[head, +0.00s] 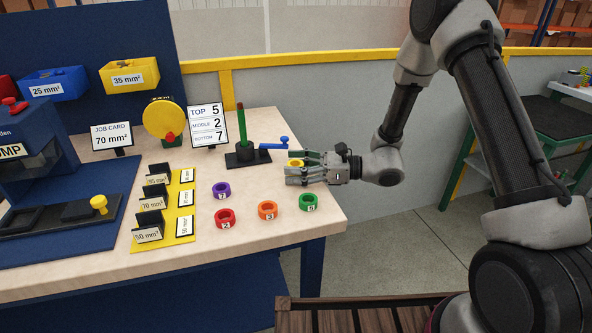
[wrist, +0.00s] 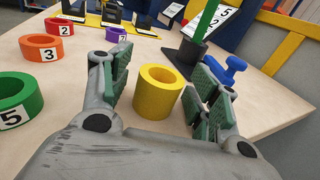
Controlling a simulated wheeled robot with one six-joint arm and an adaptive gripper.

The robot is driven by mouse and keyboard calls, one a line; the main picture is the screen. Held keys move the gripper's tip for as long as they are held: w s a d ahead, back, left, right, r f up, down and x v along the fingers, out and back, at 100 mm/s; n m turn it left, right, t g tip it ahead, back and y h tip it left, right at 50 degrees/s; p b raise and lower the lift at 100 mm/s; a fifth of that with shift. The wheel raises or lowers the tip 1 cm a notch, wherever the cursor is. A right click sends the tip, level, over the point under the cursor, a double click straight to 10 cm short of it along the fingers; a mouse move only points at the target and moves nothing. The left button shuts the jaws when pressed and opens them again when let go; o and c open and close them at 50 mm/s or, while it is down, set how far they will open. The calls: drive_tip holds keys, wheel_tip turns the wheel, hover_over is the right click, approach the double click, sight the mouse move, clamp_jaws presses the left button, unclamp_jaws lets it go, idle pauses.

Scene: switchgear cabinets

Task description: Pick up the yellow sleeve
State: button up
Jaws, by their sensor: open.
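The yellow sleeve (wrist: 157,93) stands upright on the table between the two open green-padded fingers of my gripper (wrist: 163,95) in the wrist view. My gripper reaches in from the right, low over the table.
Purple (head: 221,190), red (head: 225,218), orange (head: 267,210) and green (head: 308,202) rings stand nearby on the table. A black base with a green post (head: 241,128) and a blue lever (head: 274,144) lie behind. The table's right edge is close.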

drive_tip(key=c, duration=0.9)
drive_tip(key=shift+c, duration=0.2)
